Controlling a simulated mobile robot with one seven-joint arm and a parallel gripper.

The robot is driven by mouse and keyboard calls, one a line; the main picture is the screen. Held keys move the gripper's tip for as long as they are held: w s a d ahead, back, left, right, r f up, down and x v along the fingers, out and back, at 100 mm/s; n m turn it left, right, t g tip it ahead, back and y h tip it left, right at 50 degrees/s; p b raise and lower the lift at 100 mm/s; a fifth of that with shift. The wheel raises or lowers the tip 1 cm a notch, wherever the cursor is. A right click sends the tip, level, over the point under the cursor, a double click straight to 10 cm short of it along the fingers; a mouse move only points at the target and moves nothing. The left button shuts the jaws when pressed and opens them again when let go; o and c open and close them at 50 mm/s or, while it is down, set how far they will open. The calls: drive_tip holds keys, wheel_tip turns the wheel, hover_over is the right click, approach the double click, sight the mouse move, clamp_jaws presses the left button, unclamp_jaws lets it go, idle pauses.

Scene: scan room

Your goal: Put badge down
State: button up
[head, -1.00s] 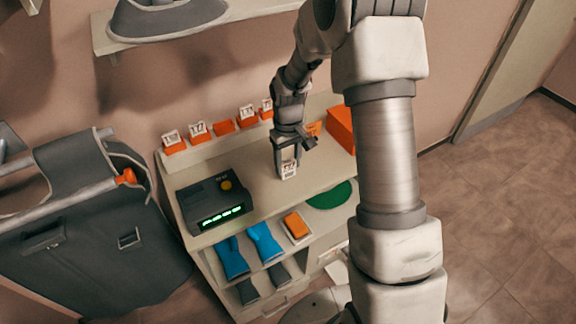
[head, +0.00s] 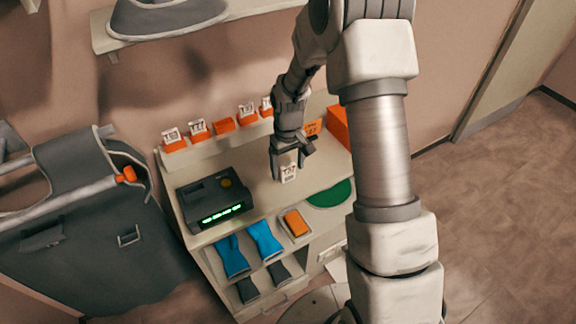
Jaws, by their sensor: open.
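The badge (head: 289,174) is a small white tag with dark marks. It shows at the fingertips of my gripper (head: 288,173), above the pale counter top (head: 262,189). My gripper points down and its jaws are open around the badge. Whether the badge touches the counter cannot be told from this angle. A dark reader box (head: 214,199) with a green lit display and a yellow button stands to the left. A green round pad (head: 331,194) lies on the counter to the right of the badge.
Several orange holders with white tags (head: 199,131) line the back ledge. An orange box (head: 339,126) stands at the back right. Blue gloves (head: 264,240) and an orange item (head: 296,224) lie on the shelf below. Dark aprons (head: 75,215) hang at left.

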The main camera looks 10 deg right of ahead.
sight(288, 166)
drive_tip(key=shift+r, duration=0.1)
wheel_tip(288, 166, up, 12)
drive_tip(key=s+d+r+m+t, duration=0.1)
drive_tip(key=s+r+t, duration=0.1)
drive_tip(key=s+r, duration=0.85)
drive_tip(key=s+d+r+m+t, duration=0.1)
drive_tip(key=s+r, duration=0.5)
drive_tip(key=s, duration=0.7)
drive_tip(key=m+t, duration=0.1)
drive_tip(key=t, duration=0.1)
drive_tip(key=shift+s+m+t, duration=0.3)
drive_tip(key=shift+s, duration=0.05)
drive_tip(key=shift+d, duration=0.1)
